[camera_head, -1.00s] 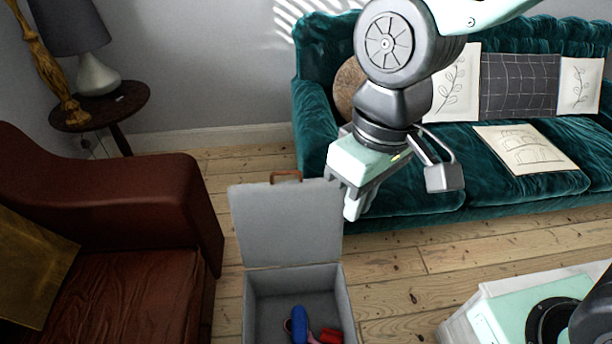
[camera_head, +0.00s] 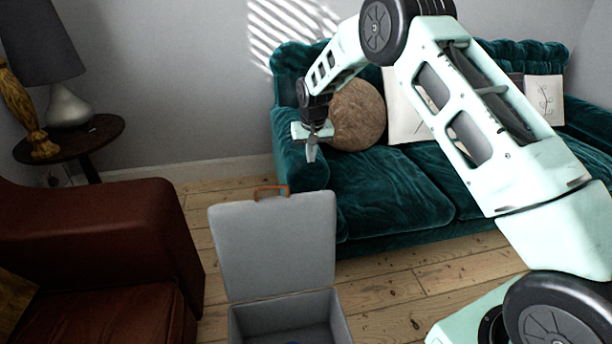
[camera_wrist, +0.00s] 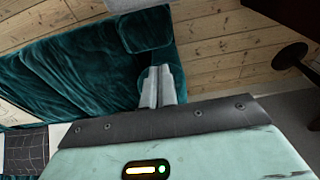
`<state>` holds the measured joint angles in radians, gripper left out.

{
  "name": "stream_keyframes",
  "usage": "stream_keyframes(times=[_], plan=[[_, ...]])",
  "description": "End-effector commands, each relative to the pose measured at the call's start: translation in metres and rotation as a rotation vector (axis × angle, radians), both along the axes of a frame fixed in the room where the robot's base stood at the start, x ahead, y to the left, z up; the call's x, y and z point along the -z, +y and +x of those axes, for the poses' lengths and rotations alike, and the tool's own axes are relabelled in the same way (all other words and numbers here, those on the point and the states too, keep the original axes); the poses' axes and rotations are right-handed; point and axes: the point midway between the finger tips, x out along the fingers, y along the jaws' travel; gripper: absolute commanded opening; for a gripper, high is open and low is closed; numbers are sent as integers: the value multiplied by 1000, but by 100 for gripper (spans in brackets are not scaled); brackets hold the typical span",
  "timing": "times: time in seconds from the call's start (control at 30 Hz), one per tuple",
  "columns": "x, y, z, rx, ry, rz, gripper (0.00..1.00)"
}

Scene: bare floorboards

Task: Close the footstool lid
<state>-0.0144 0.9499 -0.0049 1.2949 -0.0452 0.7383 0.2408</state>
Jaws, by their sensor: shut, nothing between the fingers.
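The grey footstool (camera_head: 240,326) stands on the floorboards at the bottom middle of the head view. Its lid (camera_head: 275,243) is open and stands nearly upright, with a brown handle (camera_head: 270,191) on its top edge. A little blue shows inside the box at the picture's bottom edge. My gripper (camera_head: 311,158) is shut and empty, above and behind the lid, in front of the sofa's left arm. In the wrist view my shut fingers (camera_wrist: 162,84) point toward the teal sofa; the footstool is not visible there.
The teal sofa (camera_head: 390,200) stands behind and right of the footstool. A brown leather armchair (camera_head: 110,240) is close on the left. A round side table (camera_head: 98,137) with a lamp (camera_head: 68,105) stands at the back left. Floorboards (camera_head: 380,290) are clear right of the footstool.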

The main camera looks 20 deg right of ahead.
Motion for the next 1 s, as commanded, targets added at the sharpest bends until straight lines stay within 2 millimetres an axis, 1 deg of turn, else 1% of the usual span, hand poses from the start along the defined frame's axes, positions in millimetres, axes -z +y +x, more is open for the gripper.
stream_keyframes(times=[0.17, 0.3, 0.53, 0.6, 0.8, 1.0], plan=[[27, -1, 3, -1, 3, 0, 0], [55, -1, 7, -1, 3, 0, 0], [96, -3, 14, -1, 2, 0, 0], [89, 0, 6, -2, 2, 0, 0], [86, 4, -14, -2, 1, 1, 0], [85, 5, -24, -2, 0, 1, 0]])
